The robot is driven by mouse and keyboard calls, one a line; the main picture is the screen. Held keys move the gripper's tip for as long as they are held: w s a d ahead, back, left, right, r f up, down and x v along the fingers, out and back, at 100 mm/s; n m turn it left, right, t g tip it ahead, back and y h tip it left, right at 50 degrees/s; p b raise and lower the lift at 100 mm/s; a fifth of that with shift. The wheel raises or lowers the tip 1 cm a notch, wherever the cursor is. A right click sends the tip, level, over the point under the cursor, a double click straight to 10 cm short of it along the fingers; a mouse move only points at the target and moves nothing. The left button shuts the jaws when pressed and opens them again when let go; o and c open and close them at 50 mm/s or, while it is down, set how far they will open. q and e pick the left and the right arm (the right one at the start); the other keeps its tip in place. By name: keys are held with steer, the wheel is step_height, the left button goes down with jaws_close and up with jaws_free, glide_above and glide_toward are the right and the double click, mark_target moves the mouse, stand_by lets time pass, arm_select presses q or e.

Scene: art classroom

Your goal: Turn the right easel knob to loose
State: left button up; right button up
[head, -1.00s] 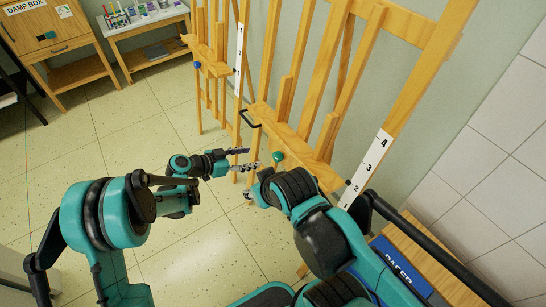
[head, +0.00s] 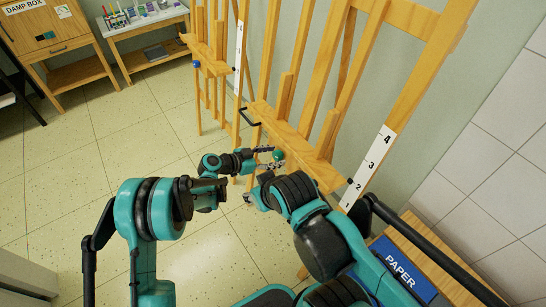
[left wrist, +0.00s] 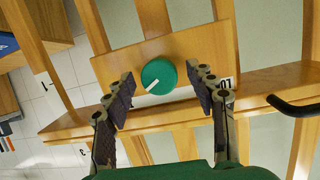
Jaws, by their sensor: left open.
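The right easel (head: 303,148) has a round green knob (head: 278,155) on its wooden ledge. In the left wrist view the knob (left wrist: 159,76) faces me, its white pointer line aimed to the lower left. My left gripper (head: 270,157) is open at the knob. In the left wrist view its two fingers stand on either side of the knob, with a visible gap on each side; contact is not seen. My right gripper (head: 248,197) shows only a small tip below the ledge, mostly hidden by its own arm.
The left easel with a blue knob (head: 197,64) stands further back. A black handle (head: 250,117) juts from the right easel, near my left gripper. A numbered white strip (head: 368,165) runs up its post. A blue PAPER box (head: 403,267) sits lower right. Floor at left is clear.

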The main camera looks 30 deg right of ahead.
arm_select(q)
steer(key=c, duration=1.2)
steer(key=shift+o, duration=0.2)
